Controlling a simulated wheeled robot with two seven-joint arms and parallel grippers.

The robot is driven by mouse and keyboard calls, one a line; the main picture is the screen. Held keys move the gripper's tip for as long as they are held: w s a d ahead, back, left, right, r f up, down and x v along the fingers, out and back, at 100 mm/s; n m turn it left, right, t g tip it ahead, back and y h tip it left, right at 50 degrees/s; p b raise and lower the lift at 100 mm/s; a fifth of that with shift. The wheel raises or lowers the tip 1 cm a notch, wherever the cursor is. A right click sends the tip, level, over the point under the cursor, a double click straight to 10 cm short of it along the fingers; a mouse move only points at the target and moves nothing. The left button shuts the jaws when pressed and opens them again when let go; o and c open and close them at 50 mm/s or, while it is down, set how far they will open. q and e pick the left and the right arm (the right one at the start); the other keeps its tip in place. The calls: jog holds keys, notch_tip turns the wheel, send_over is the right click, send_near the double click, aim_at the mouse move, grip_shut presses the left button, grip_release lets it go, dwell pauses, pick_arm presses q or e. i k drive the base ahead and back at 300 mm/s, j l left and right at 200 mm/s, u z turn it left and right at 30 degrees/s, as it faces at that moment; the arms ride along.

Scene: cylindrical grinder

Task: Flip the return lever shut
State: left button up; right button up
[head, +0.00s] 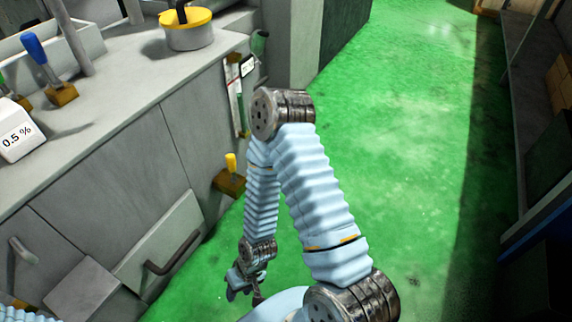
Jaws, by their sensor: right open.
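Several lever valves show, and I cannot tell by any label which is the return lever. A yellow-handled lever (231,163) stands upright on a brass body (229,183) low on the machine's side. A blue-handled lever (37,50) on a brass body (61,94) tilts up and left on the grey top. My right gripper (246,287) hangs low in front of the cabinet, below the yellow lever and apart from it. It is open, small and dark, and nothing shows between its fingers. My left gripper is out of view; only a bit of sleeve shows at bottom left.
The grey machine top (120,100) carries a yellow-rimmed pot (188,30) and a white "0.5 %" block (18,130). A cabinet handle (173,252) juts from the front. A gauge strip (236,95) hangs at the corner. Green floor (410,150) is clear; dark shelving (540,90) stands right.

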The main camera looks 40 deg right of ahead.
aim_at(231, 160)
jog(key=z, duration=0.9)
